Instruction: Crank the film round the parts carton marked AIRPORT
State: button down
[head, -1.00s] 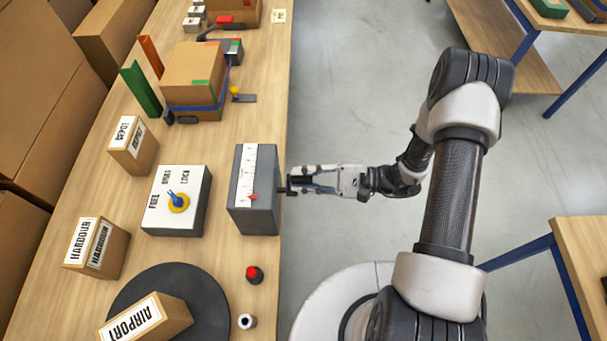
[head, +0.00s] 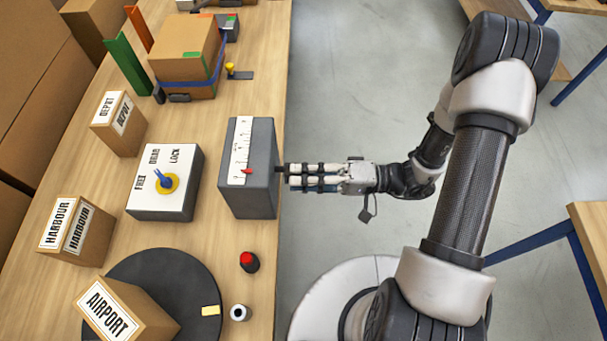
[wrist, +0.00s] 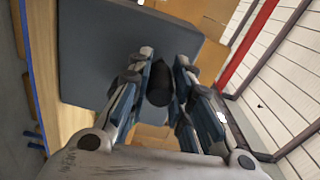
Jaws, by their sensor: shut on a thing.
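The AIRPORT carton (head: 150,316) lies on the black turntable (head: 195,270), its white label facing the front left. No film shows clearly on it. A small white roll (head: 240,313) with a dark centre stands beside the turntable. The grey box (head: 262,165) carries a white scale (head: 240,140) with a red pointer (head: 246,171) near its lower end. My gripper (head: 288,173) is shut on a dark crank knob (wrist: 160,85) at the box's right side. The switch box (head: 180,205) reads FREE, DRAG and LOCK; its blue lever (head: 161,179) points up-left, roughly towards DRAG.
A red button (head: 249,261) stands between the grey box and the white roll. HARBOUR (head: 85,245) and DEPOT (head: 115,135) cartons stand at left. A blue-strapped carton (head: 185,60) is at the back.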

jog(key=n, duration=0.1)
jog(key=s+f+n+b, duration=0.1)
jog(key=shift+f+n, duration=0.15)
jog(key=shift+n, duration=0.25)
jog(key=shift+s+f+n, duration=0.1)
jog(key=shift+f+n, duration=0.25)
jog(key=shift+n, duration=0.4)
jog(key=shift+s+f+n, duration=0.1)
jog(key=shift+f+n, duration=0.2)
jog(key=shift+n, duration=0.45)
jog(key=c, duration=1.7)
grip_release()
jog(key=d, duration=1.2)
jog(key=shift+s, duration=0.15)
jog(key=shift+o, duration=0.5)
